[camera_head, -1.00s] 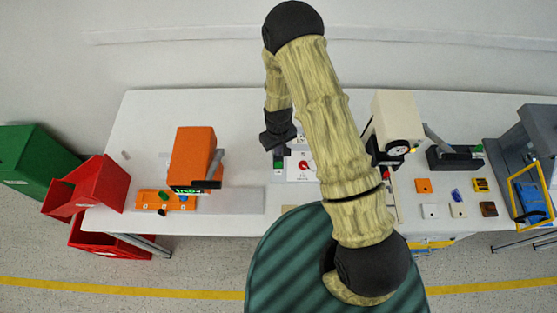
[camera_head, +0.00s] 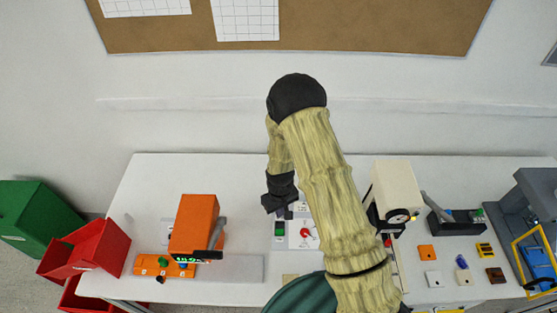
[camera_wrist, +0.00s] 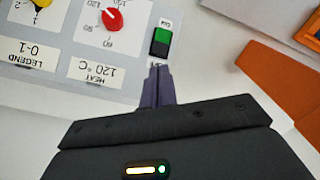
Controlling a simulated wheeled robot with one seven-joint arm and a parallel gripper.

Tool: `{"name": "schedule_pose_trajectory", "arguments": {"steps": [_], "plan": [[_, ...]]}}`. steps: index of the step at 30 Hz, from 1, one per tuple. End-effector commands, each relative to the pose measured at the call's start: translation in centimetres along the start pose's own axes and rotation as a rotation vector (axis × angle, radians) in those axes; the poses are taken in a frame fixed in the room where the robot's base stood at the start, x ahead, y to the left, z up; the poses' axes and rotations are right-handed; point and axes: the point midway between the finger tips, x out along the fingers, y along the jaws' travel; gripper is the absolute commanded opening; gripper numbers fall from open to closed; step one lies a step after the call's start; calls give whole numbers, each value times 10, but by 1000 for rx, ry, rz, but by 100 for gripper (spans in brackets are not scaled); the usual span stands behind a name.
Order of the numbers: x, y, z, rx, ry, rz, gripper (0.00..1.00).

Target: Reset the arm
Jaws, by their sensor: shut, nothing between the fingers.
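My gripper (camera_head: 284,212) hangs from my bent arm over the middle of the white table. In the wrist view its dark fingers (camera_wrist: 158,70) are together with nothing between them. Their tips point at the lower end of a green and black rocker switch (camera_wrist: 160,42); I cannot tell if they touch it. A light grey control panel (camera_wrist: 60,60) carries a red rotary knob (camera_wrist: 112,19) with a number scale, above a "HEAT 120 °C" label. A yellow knob (camera_wrist: 42,3) is cut off by the top edge. My arm partly hides the panel in the head view.
An orange machine (camera_head: 194,226) with a lever stands left of the panel. A cream machine (camera_head: 396,185) with a dial stands to its right, near small coloured tiles (camera_head: 426,252). Red bins (camera_head: 90,248) are at the left end. The wall is behind.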

Motion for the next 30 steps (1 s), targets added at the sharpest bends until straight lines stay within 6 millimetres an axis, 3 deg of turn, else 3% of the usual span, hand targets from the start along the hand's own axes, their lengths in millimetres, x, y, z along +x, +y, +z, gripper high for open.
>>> {"name": "schedule_pose_trajectory", "arguments": {"steps": [8,14,20,30], "plan": [[-7,4,0,13,8,1,0],[-45,22,8,82,43,6,0],[-94,42,31,176,88,13,0],[-157,62,94,333,161,32,0]]}}
